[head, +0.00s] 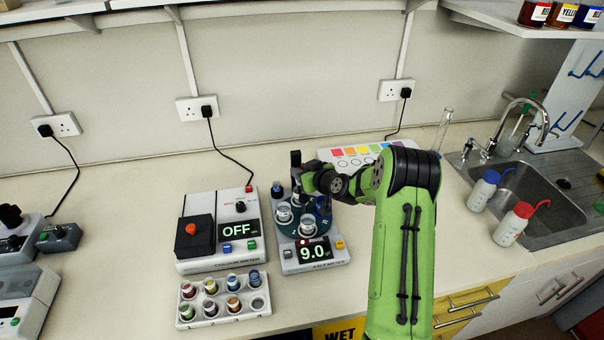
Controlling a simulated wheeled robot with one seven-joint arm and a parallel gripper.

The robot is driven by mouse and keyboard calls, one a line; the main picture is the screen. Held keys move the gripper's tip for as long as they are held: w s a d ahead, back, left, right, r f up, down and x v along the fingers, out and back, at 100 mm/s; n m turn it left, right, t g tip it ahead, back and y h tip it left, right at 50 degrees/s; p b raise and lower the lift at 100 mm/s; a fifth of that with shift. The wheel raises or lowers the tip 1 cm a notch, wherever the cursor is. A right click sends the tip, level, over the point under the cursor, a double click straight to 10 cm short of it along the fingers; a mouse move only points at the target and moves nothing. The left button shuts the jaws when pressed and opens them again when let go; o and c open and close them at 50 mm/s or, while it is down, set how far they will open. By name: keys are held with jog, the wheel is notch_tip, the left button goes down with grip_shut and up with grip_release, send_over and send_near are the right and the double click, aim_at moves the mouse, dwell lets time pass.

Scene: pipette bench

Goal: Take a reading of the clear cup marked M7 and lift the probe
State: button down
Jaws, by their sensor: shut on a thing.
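The pH meter (325,262) stands mid-bench, its green display reading 9.0 and a small red light lit. Its dark round turntable (323,227) bears clear cups; one stands at the left (284,213) and one at the front (307,226). The label M7 is not legible, so I cannot tell which cup it marks. My gripper (302,188) is over the back of the turntable, shut on what seems to be the probe (295,158), whose dark upright top shows. The probe's tip is hidden, so I cannot tell whether it is in a cup.
A grey instrument (220,232) reading OFF stands left of the meter, with a rack (223,308) of several small vials before it. A colour chart (355,153) lies behind my arm. Blue-capped (482,190) and red-capped (512,224) bottles stand by the sink (535,185).

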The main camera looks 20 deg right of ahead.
notch_tip(320, 180, up, 5)
jog(key=shift+b, duration=0.35)
jog(key=shift+w, duration=0.1)
jog(key=c, duration=1)
grip_release()
jog(key=shift+o, duration=0.2)
jog(key=shift+s+d, duration=0.1)
jog(key=shift+s, duration=0.35)
jog(key=b+v, duration=0.2)
jog(key=v, duration=1.3)
jog(key=shift+r, duration=0.1)
